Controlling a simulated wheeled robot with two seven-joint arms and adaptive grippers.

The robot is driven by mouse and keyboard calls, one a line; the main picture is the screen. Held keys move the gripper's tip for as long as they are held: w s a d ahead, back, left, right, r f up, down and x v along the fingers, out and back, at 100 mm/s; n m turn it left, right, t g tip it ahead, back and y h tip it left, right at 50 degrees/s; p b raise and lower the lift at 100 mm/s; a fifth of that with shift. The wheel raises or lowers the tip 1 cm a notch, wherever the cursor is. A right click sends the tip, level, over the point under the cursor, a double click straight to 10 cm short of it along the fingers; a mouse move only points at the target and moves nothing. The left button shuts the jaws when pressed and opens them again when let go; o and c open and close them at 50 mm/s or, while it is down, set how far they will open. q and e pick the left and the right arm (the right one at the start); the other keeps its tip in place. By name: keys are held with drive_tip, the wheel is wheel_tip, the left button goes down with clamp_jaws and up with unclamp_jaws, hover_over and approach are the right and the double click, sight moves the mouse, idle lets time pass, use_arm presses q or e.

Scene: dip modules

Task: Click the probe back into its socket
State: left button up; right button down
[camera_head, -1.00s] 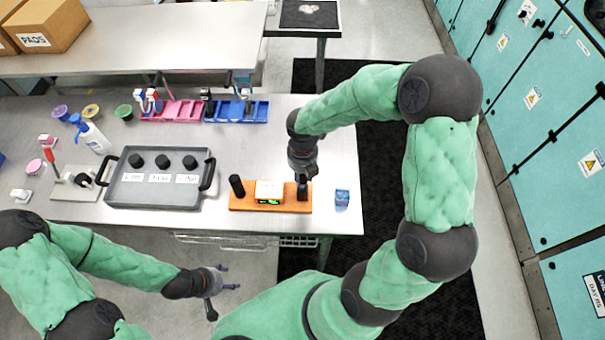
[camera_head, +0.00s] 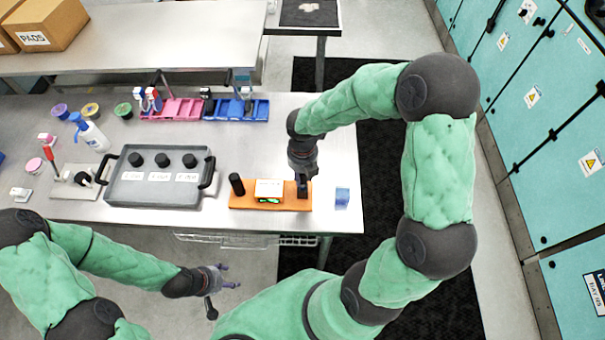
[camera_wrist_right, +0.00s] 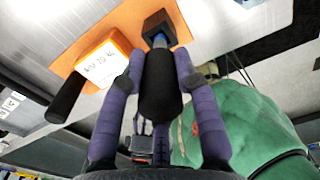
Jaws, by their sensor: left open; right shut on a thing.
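An orange board (camera_head: 240,203) lies near the front right of the steel table. My left gripper (camera_head: 224,280) is open and empty, in front of the table.
A blue cube (camera_head: 342,197) stands just right of the board. A grey tray (camera_head: 130,190) with black knobs and handles is to the left. Pink (camera_head: 175,110) and blue bins (camera_head: 240,112) stand at the back. The table between bins and board is clear.

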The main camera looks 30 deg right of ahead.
drive_tip(key=shift+f+b, duration=1.25)
drive_tip(key=shift+f, duration=0.9)
idle(1.2)
drive_tip(key=shift+c, duration=1.3)
unclamp_jaws()
drive_tip(key=shift+r, duration=0.15)
drive_tip(key=shift+r+p, duration=4.4)
drive_tip(key=shift+p, duration=0.3)
